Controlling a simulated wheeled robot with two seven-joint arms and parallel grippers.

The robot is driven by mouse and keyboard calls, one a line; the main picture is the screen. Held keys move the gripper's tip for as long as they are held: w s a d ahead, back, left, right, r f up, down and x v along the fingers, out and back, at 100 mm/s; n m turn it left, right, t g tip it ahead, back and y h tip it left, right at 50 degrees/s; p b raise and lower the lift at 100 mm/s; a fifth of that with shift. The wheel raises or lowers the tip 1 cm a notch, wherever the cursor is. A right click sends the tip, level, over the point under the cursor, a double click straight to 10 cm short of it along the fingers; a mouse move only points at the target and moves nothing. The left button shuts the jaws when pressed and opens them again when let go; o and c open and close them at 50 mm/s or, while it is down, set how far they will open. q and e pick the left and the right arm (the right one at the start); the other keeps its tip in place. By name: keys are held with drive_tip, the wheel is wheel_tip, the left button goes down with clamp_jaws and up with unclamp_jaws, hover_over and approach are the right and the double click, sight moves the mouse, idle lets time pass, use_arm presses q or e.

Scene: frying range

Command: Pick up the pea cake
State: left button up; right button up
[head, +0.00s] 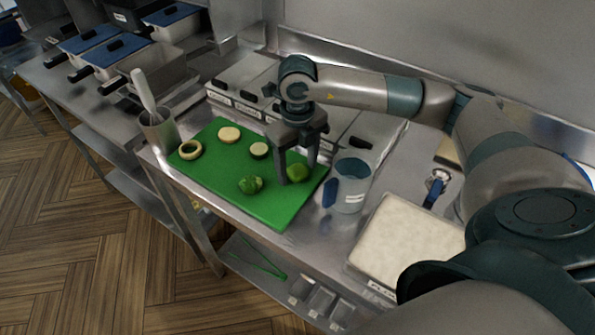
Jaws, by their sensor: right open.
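A green cutting board (220,182) lies on the steel counter. A round green piece (298,173), which looks like the pea cake, lies near the board's right end. My right gripper (296,174) points down over it, open, with one finger on each side of the piece in this view. I cannot tell whether the fingers touch it. Also on the board are a lumpy green piece (250,185), a dark-rimmed round slice (259,150), a pale round patty (229,134) and a pale ring (190,149). My left gripper is out of view.
A pitcher with a blue handle (350,186) stands close to the right of the gripper. A tray of white contents (405,240) lies nearer right. Lidded containers (240,85) line the back. A cup holding a utensil (158,132) stands left of the board.

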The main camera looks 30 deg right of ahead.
sight(297, 169)
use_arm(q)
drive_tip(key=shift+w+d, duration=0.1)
use_arm(e)
drive_tip(key=c, duration=0.9)
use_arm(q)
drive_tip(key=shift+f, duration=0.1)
use_arm(e)
drive_tip(key=shift+r, duration=0.15)
